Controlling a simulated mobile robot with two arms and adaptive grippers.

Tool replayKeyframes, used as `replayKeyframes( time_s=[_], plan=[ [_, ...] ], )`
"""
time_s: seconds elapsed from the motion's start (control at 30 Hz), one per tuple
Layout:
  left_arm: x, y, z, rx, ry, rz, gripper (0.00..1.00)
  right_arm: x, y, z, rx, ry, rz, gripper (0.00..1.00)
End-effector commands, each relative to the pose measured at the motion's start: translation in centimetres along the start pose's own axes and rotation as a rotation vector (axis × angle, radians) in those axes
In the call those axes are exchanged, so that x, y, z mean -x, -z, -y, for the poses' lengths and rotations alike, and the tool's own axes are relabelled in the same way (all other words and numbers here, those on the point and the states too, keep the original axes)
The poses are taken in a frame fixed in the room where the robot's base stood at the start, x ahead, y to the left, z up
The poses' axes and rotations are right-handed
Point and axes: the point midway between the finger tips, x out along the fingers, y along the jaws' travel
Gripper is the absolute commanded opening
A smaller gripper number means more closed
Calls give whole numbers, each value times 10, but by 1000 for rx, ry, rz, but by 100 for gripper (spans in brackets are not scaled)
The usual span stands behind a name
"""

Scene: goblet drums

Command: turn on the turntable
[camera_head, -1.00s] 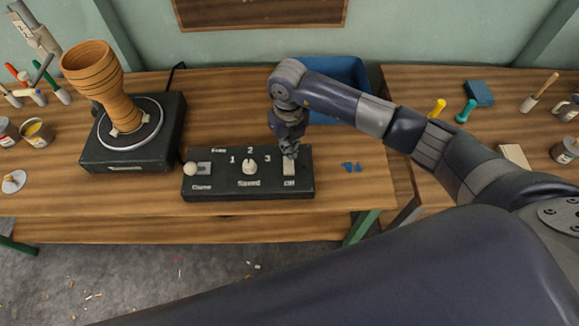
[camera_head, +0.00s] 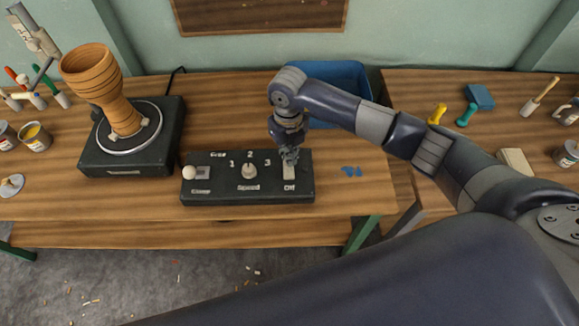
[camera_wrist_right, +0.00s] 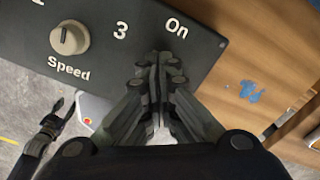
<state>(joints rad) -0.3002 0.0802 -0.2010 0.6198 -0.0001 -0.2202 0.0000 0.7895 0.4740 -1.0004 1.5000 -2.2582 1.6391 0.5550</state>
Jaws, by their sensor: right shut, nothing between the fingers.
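The turntable (camera_head: 160,160) is a dark box with a round plate at the left, and a goblet drum (camera_head: 108,88) stands upright on it. The control box (camera_head: 218,198) lies to its right, with a speed knob (camera_head: 249,171) and a pale switch (camera_head: 289,173) above the word "Off". My right gripper (camera_head: 289,156) is shut and empty, pointing down at the far end of the switch. I cannot tell whether it touches. In the right wrist view, its fingers (camera_wrist_right: 158,85) hide the switch, beside the word "On". Dark fingers at that view's left, probably my left gripper (camera_wrist_right: 55,118), are partly visible.
A blue bin (camera_head: 340,92) stands behind my right arm. Cans (camera_head: 35,137) and tools stand at the far left. A second table (camera_head: 420,88) with tools is at the right. The front table edge is clear.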

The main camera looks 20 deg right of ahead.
Motion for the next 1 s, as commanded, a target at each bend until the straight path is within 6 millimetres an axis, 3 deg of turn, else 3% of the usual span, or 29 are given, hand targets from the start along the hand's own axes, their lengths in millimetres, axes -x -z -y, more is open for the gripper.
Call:
replayKeyframes(
  time_s=[1.0],
  plan=[
    [-6,0,0,2,1,0,40,-7,0,0,0,0,0,0]
  ],
)
